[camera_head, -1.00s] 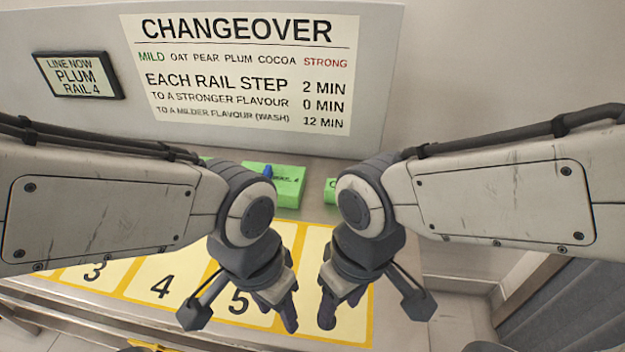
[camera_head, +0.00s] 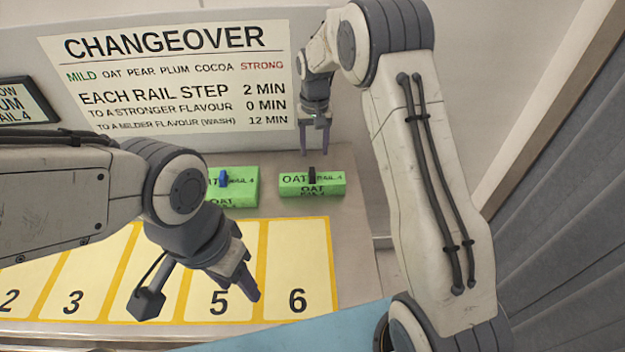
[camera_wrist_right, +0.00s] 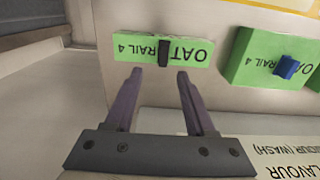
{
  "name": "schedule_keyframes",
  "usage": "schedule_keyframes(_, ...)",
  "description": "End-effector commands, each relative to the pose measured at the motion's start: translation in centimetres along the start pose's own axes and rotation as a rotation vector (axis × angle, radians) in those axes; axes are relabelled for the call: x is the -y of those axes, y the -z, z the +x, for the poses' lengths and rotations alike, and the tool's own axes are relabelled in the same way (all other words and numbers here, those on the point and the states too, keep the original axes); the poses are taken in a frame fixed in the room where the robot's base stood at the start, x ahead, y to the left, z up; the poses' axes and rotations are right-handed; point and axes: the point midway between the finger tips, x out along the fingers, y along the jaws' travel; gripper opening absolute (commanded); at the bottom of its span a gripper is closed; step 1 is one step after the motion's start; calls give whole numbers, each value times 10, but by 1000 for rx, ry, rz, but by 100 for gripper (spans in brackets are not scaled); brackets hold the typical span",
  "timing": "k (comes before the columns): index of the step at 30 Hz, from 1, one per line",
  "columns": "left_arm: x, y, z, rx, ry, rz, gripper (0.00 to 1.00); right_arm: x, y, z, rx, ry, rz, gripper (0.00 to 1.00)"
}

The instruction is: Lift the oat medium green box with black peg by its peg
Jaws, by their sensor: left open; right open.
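The green oat box (camera_head: 312,187) with a black peg (camera_head: 312,174) stands on the counter behind panel 6, its label reading OAT, RAIL 4. My right gripper (camera_head: 316,150) is open and empty, above and behind this box, pointing down. In the right wrist view the box (camera_wrist_right: 185,50) lies beyond the open fingers (camera_wrist_right: 160,78), and its black peg (camera_wrist_right: 164,53) shows roughly in line with the gap between them. My left gripper (camera_head: 250,290) is open and empty, over the counter by panels 5 and 6.
A larger green oat box (camera_head: 240,192) with a blue peg (camera_head: 223,178) stands just left. It also shows in the right wrist view (camera_wrist_right: 262,62). A changeover sign (camera_head: 180,65) rises behind. Numbered yellow panels (camera_head: 300,260) cover the counter front. The counter ends right of the box.

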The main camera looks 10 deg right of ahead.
Motion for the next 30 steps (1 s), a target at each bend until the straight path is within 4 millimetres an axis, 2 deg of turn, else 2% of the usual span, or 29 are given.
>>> schedule_keyframes(4,0,0,-8,0,0,0,50,0,-2,22,4,-1,-1,55)
schedule_keyframes(11,-1,1,-16,0,0,-1,50,2,-2,39,3,0,-2,55)
schedule_keyframes(15,-2,2,-32,0,0,-1,50,6,-4,59,5,-1,-1,55)
schedule_keyframes(18,-2,2,-34,0,0,-2,50,6,-4,74,3,0,-1,55)
schedule_keyframes(22,-3,2,-36,0,0,-2,50,6,-3,83,1,0,-1,55)
schedule_keyframes(28,-2,2,-35,0,0,-2,50,6,-3,84,-1,1,-2,55)
schedule_keyframes(29,-2,2,-35,0,0,-2,50,6,-3,84,-1,1,-2,47)
schedule_keyframes(30,-2,2,-35,0,0,-2,50,6,-3,84,-1,1,-2,32)
